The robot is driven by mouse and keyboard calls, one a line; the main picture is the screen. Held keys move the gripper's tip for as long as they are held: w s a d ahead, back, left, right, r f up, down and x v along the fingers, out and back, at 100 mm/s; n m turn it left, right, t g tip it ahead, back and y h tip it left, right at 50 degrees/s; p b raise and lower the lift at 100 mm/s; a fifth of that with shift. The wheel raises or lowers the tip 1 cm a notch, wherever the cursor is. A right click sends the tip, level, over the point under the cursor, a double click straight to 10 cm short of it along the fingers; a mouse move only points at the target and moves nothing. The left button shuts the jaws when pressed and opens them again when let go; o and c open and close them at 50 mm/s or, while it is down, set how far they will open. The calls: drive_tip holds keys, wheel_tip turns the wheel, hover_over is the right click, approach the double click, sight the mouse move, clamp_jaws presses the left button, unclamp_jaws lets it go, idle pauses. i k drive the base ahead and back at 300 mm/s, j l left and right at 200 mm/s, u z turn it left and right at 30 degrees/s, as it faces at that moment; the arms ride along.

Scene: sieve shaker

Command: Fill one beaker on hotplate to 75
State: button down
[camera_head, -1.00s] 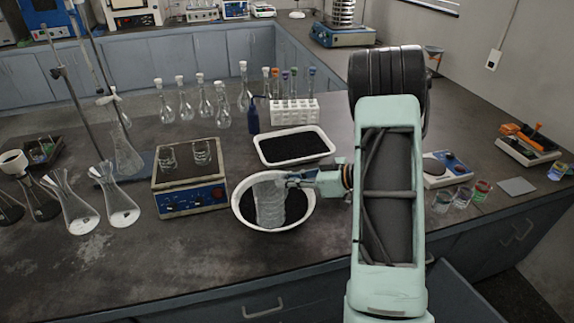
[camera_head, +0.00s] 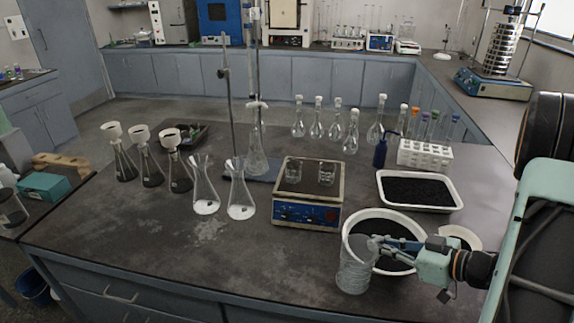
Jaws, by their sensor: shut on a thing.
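The hotplate (camera_head: 307,212) has a tan body and a blue front panel and stands mid-table. Two small clear beakers (camera_head: 293,173) (camera_head: 326,173) stand on its top; their contents are too small to tell. My gripper (camera_head: 384,246) is shut on a larger clear ribbed container (camera_head: 356,267), held roughly upright right of and in front of the hotplate. The container overlaps the left rim of a round white bowl (camera_head: 349,228) holding black material. Whether the container touches the bowl or the table, and what it contains, I cannot tell.
A white tray (camera_head: 383,197) of black grains lies behind the bowl. Two conical flasks (camera_head: 205,190) (camera_head: 240,196) stand left of the hotplate. A stand rod (camera_head: 230,120), several stoppered flasks (camera_head: 336,122) and a test-tube rack (camera_head: 424,155) stand behind. The front-left tabletop is clear.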

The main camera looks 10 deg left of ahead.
sight(293, 175)
drive_tip(key=j+u, duration=0.2)
drive_tip(key=j, duration=0.2)
drive_tip(key=j+u, duration=0.15)
drive_tip(key=j, duration=0.3)
drive_tip(key=i+j+u, duration=0.2)
drive_tip(key=j, duration=0.2)
drive_tip(key=j+u, duration=0.15)
drive_tip(key=j, duration=0.25)
drive_tip(key=i+j+u, duration=0.2)
drive_tip(key=j, duration=0.2)
